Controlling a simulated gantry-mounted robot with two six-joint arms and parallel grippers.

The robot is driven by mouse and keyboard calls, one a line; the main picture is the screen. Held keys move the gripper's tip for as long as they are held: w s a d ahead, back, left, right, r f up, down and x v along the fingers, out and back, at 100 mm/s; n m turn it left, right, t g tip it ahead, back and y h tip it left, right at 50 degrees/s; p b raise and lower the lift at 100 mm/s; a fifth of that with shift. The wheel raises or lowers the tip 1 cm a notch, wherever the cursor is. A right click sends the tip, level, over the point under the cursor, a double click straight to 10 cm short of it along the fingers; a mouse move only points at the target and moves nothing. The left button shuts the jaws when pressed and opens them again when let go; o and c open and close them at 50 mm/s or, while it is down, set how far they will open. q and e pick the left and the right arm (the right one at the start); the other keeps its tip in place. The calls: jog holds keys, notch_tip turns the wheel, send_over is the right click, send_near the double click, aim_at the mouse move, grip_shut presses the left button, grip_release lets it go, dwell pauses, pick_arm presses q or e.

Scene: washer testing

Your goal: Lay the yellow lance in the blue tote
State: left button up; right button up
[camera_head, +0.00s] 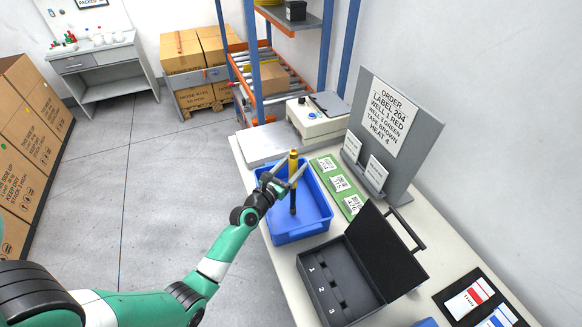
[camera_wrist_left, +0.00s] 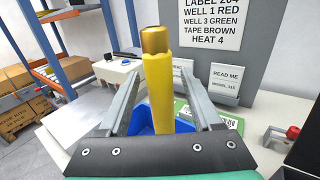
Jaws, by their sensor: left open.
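The yellow lance (camera_head: 293,165) stands upright over the blue tote (camera_head: 302,228), its dark lower end inside the tote's outline. I cannot tell whether it touches the tote floor. My left gripper (camera_head: 294,171) is open, with its fingers on either side of the lance's yellow upper part. In the left wrist view the lance (camera_wrist_left: 160,95) with its brass-coloured top rises between the two spread fingers, with a gap on each side. The blue tote (camera_wrist_left: 140,118) shows partly behind it. My right gripper is not in view.
A green strip with white cards (camera_head: 338,182) lies right of the tote. An open black case (camera_head: 330,287) stands in front. A grey sign board (camera_head: 394,130) and a white device (camera_head: 318,120) stand behind. The table edge runs along the tote's left side.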

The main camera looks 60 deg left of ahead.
pick_arm(q)
jog(key=shift+r+p, duration=0.35)
jog(key=shift+r, duration=0.15)
jog(key=shift+s+d+r, duration=0.1)
jog(key=shift+s+r, duration=0.15)
jog(key=v, duration=1.1)
jog(key=shift+s+d+p, duration=0.15)
jog(key=shift+s+p, duration=0.05)
jog(key=shift+p, duration=0.1)
